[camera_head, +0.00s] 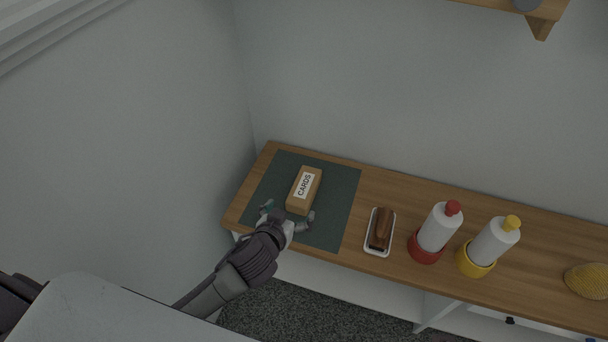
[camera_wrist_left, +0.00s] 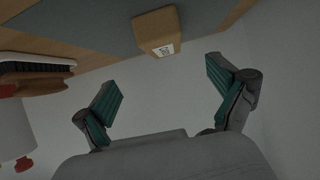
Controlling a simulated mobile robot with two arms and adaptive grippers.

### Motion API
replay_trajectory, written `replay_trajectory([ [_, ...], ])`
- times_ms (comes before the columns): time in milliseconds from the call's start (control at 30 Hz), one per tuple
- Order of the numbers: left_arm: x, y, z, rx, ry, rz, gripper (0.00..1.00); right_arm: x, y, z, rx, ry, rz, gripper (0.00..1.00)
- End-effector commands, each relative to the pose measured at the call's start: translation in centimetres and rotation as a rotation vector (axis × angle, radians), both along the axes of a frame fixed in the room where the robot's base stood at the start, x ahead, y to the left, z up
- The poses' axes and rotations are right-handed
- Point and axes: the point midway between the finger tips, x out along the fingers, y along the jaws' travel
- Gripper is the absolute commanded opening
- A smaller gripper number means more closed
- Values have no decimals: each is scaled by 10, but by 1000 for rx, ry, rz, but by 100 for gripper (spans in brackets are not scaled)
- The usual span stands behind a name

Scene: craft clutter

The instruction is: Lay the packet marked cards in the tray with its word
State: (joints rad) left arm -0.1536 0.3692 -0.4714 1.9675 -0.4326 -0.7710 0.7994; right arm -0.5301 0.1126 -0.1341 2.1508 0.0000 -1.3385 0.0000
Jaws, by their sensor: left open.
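The packet marked cards (camera_head: 304,190) is a tan box with a white label reading CARDS. It lies on a dark green mat (camera_head: 338,205) at the left end of the counter. In the left wrist view the packet (camera_wrist_left: 153,30) shows beyond the gap between the fingers. My left gripper (camera_head: 287,218) is open at the packet's near end, with its fingers spread and nothing between them. In the left wrist view the gripper (camera_wrist_left: 166,95) also shows open and empty. No tray with the word cards shows. My right gripper is not in view.
A small white tray (camera_head: 369,244) holding a brown brush (camera_head: 381,228) stands right of the mat. Further right are white bottles with red (camera_head: 438,228) and yellow (camera_head: 493,243) caps in matching holders, and a yellow oval sponge-like thing (camera_head: 588,281). A wall bounds the left.

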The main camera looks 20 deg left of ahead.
Motion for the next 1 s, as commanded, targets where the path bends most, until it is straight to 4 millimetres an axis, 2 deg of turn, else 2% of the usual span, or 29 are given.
replay_trajectory([
  [133,23,0,-15,0,-4,1,96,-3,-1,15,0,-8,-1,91],
  [300,53,-1,-31,1,-4,2,96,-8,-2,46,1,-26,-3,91],
  [500,71,-2,-40,-1,-2,2,96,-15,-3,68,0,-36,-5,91],
  [633,77,-1,-45,0,-1,1,96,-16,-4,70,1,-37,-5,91],
  [900,111,3,-65,0,-1,1,96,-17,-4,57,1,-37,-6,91],
  [1000,117,2,-67,-1,-1,0,96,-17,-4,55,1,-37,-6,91],
])
